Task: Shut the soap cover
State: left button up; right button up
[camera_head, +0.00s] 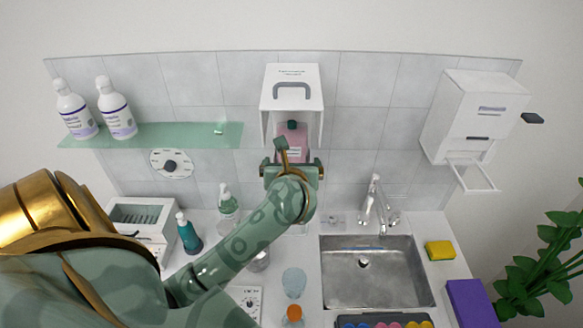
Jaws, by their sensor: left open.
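The white soap dispenser (265,118) hangs on the tiled wall at the upper middle. Its cover (311,77), with a grey U-shaped handle (292,90), stands raised and open. A pink soap bottle (291,139) with a dark green cap shows inside, below the cover. My left gripper (283,147) is in front of the dispenser's lower part, below the cover and apart from the handle. It is open, seems to hold nothing, and hides the lower part of the bottle. My right gripper is not in view.
A glass shelf (165,136) with two white bottles is at left. A white wall box (471,117) with a lower frame is at right. The steel sink (345,285) and tap (375,205) are below. Bottles, a glass (294,282) and a white rack (140,215) crowd the counter near my arm.

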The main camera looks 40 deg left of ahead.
aim_at(287, 86)
jog(key=u, duration=1.35)
